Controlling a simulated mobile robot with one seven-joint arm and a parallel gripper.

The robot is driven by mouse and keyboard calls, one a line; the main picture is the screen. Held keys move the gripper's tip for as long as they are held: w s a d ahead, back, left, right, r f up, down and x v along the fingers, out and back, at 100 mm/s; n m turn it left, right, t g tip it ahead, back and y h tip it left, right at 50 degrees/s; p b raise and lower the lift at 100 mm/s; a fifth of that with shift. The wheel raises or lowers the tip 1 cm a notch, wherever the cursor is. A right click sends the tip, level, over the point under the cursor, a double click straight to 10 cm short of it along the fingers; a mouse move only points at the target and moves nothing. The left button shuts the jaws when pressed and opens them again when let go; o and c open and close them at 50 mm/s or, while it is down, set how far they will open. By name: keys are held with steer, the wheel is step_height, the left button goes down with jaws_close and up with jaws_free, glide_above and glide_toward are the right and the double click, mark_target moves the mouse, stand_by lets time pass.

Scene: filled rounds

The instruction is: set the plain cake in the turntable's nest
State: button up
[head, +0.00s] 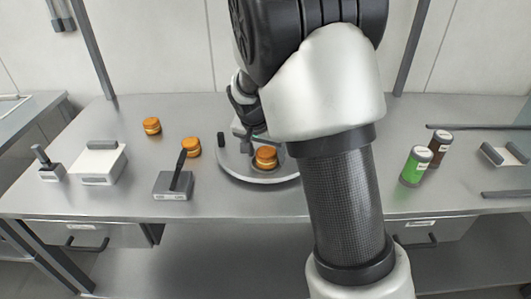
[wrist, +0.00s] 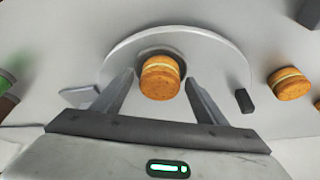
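A round orange-brown cake with a pale filling band (head: 265,158) is at the nest of the grey turntable (head: 240,174). In the wrist view the cake (wrist: 160,78) stands in front of the nest's dark ring (wrist: 160,53); I cannot tell whether it is fully seated. My gripper (wrist: 160,82) is open, one finger on each side of this cake, with small gaps showing. In the head view my arm hides most of the gripper and the turntable's right side. Two similar cakes, (head: 152,126) and (head: 191,147), stand on the table to the left.
A small grey device with a black lever (head: 173,185) stands front left of the turntable. A white box (head: 98,164) and a small stamp-like tool (head: 48,168) are further left. Green (head: 415,166) and brown (head: 438,148) jars stand right of my arm.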

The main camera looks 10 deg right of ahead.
steer(key=shift+r, duration=0.25)
steer(key=p+v, duration=0.1)
steer(key=v, duration=0.9)
steer(key=s+d+r+n+t+y, duration=0.1)
steer(key=s+r+n, duration=0.2)
steer(key=s, duration=0.9)
steer(key=s+d+r+n+t+y, duration=0.1)
steer(key=s+r+n, duration=0.2)
steer(key=s, duration=1)
steer(key=shift+s+r+n, duration=0.25)
steer(key=shift+r+n, duration=0.15)
steer(key=shift+r, duration=0.55)
